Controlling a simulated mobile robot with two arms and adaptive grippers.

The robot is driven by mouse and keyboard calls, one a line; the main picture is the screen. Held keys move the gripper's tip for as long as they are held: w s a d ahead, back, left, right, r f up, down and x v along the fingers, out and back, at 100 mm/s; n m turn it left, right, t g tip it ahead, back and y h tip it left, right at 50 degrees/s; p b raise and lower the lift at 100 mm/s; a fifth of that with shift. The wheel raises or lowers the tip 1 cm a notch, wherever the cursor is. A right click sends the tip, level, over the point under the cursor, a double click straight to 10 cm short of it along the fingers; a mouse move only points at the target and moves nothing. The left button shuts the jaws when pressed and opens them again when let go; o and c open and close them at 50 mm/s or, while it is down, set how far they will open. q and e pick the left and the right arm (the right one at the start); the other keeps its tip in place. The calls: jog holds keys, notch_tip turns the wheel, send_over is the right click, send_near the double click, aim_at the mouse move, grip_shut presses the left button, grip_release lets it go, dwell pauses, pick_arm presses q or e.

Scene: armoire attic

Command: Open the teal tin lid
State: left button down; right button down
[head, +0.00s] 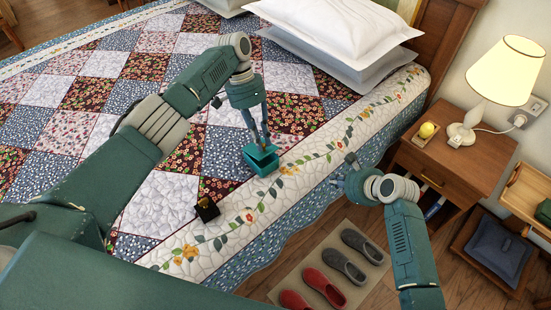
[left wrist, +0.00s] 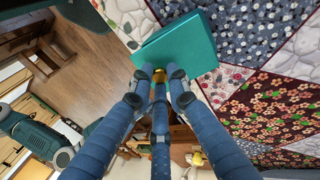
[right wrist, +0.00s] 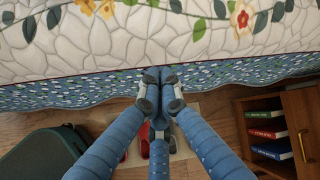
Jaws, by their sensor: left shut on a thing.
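The teal tin (head: 263,168) sits on the patchwork bed near its front edge, its upper teal panel standing apart from the lower part at one side. My left gripper (head: 264,146) reaches down to it from above. In the left wrist view the teal panel (left wrist: 182,44) fills the space ahead of the fingers, and a gold knob (left wrist: 159,75) sits between the fingertips, which are shut on it. The inside of the tin is hidden. My right gripper (head: 342,172) hangs beside the bed edge; its fingertips (right wrist: 160,76) are together and empty.
A small dark box (head: 207,210) lies on the bed left of the tin. Pillows (head: 335,30) lie at the bed's head. A nightstand (head: 455,160) with a lamp (head: 507,70) stands at right. Slippers (head: 343,268) lie on a mat below the bed edge.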

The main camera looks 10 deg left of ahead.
jog(key=w+a+r+m+y, duration=0.1)
jog(key=a+r+m, duration=0.3)
jog(key=r, duration=0.7)
jog(key=s+a+r+m, duration=0.1)
jog(key=s+a+r, duration=0.3)
jog(key=s+a, duration=0.35)
jog(key=shift+y, duration=0.3)
jog(key=x, duration=1)
jog(key=shift+a+f, duration=0.3)
jog(key=shift+a, duration=0.1)
jog(key=shift+s, duration=0.1)
